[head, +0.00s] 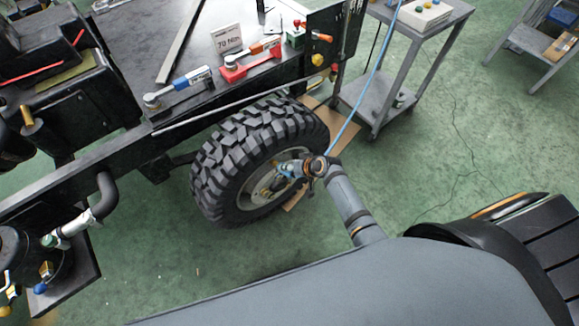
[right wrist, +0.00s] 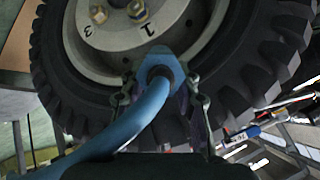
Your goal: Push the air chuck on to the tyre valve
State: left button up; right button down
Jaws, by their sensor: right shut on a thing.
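The knobbly black tyre (head: 222,165) stands upright on its wheel beside the chassis. My right gripper (head: 288,168) reaches the wheel's hub side from the lower right. In the right wrist view, my right gripper (right wrist: 163,88) is shut on the blue air chuck (right wrist: 125,72), whose thick blue hose (right wrist: 125,125) runs back toward the lower left. The chuck's front lies close against the grey rim (right wrist: 105,55) in the picture, at the inner edge of the tyre. The tyre valve cannot be made out; the chuck hides that spot. My left gripper is not in view.
Wheel nuts (right wrist: 138,12) and stamped numbers show on the rim. The blue air line (head: 362,95) rises to the top. A grey trolley (head: 375,105) stands behind the wheel.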

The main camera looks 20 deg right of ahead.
jog(key=shift+w+a+f+b, duration=0.25)
jog(key=shift+w+f+b, duration=0.3)
jog(key=shift+w+b, duration=0.2)
jog(key=shift+w+a+f+b, duration=0.25)
jog(key=shift+w+f+b, duration=0.25)
jog(key=shift+w+b, duration=0.2)
jog(key=c, duration=0.9)
grip_release()
jog(key=shift+s, duration=0.1)
jog(key=shift+s+d+r, duration=0.1)
jog(key=shift+r, duration=0.05)
jog(key=v, duration=1.1)
jog(key=shift+s+r, duration=0.1)
jog(key=shift+r, duration=0.2)
